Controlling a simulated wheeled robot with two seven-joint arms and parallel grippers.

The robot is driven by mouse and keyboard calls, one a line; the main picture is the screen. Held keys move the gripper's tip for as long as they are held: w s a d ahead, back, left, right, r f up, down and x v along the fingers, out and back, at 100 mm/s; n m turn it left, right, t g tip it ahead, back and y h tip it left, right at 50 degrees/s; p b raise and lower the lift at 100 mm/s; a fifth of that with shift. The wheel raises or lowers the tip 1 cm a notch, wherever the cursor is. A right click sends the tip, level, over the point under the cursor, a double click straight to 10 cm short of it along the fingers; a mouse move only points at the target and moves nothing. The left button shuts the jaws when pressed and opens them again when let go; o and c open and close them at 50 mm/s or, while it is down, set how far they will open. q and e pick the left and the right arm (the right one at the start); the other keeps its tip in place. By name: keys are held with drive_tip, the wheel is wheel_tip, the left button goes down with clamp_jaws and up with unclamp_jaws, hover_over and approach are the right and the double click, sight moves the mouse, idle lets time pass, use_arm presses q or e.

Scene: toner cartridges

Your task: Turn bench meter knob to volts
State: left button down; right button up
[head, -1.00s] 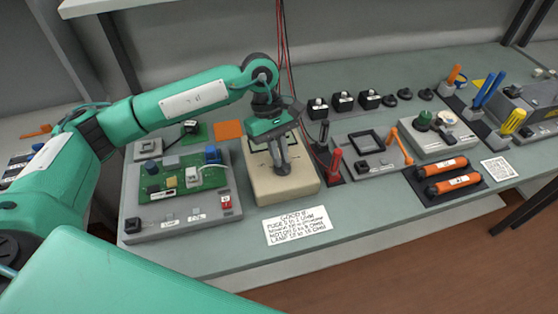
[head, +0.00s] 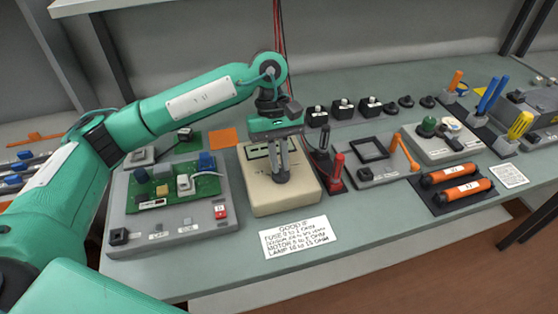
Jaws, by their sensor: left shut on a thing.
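The bench meter (head: 259,200) is a cream box near the middle of the bench, with a display (head: 256,151) at its back, partly covered by my gripper. My left gripper (head: 283,178) points down over the front right of the meter's top face. Its fingers are shut on the meter's dark knob, which is mostly hidden between and below the fingertips. The knob's pointer and the scale marks around it cannot be read. My right gripper does not show.
A grey fixture with a green circuit board (head: 177,186) stands left of the meter. Red and black probes (head: 338,168) stand close on its right. A printed card (head: 293,236) lies in front. Red cables hang behind. Orange cylinders (head: 457,190) lie further right.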

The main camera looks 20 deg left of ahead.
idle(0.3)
use_arm(q)
drive_tip(key=c, duration=1.5)
unclamp_jaws()
